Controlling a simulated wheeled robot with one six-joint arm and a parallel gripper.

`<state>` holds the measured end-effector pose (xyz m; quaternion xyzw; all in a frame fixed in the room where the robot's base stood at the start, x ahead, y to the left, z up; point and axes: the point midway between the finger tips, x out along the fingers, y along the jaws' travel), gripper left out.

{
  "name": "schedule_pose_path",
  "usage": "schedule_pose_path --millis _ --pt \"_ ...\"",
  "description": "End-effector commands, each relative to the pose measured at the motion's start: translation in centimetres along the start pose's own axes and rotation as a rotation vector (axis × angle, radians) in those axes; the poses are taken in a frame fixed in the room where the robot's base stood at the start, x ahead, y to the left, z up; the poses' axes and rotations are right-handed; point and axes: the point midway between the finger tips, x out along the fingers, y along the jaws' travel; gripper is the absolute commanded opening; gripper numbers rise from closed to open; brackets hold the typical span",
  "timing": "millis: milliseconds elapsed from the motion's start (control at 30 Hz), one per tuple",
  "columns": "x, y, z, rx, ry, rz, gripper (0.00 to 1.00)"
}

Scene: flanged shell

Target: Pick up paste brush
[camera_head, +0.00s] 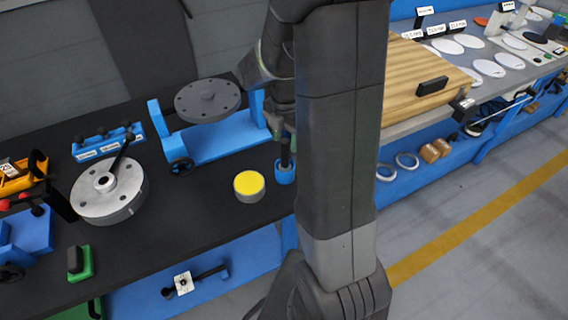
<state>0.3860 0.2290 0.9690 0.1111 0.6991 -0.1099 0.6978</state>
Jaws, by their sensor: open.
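The paste brush appears to be the dark upright handle (285,152) standing in a small blue cup (284,176) near the bench's right end; its bristles are hidden. My gripper (287,130) is directly above the handle, pointing down, with its jaws open. It is partly hidden behind my own arm, so I cannot tell whether the fingers are around the handle or just above it. A round tin with a yellow top (249,186) stands just left of the cup.
A grey flange disc (207,100) sits on a blue stand (215,143) close behind the gripper. A larger flanged part (108,190) lies at left on the black bench (190,225). A wooden board (425,75) is at right. The bench front is mostly clear.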

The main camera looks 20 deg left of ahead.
Motion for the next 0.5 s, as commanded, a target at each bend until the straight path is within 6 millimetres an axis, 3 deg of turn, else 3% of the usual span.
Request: schedule_pose_path --millis 300,500 --pt "3.9 0.2 -0.1 0.0 0.001 -0.003 0.47" --pt "4.5 0.2 -0.1 0.0 0.0 0.0 0.47"
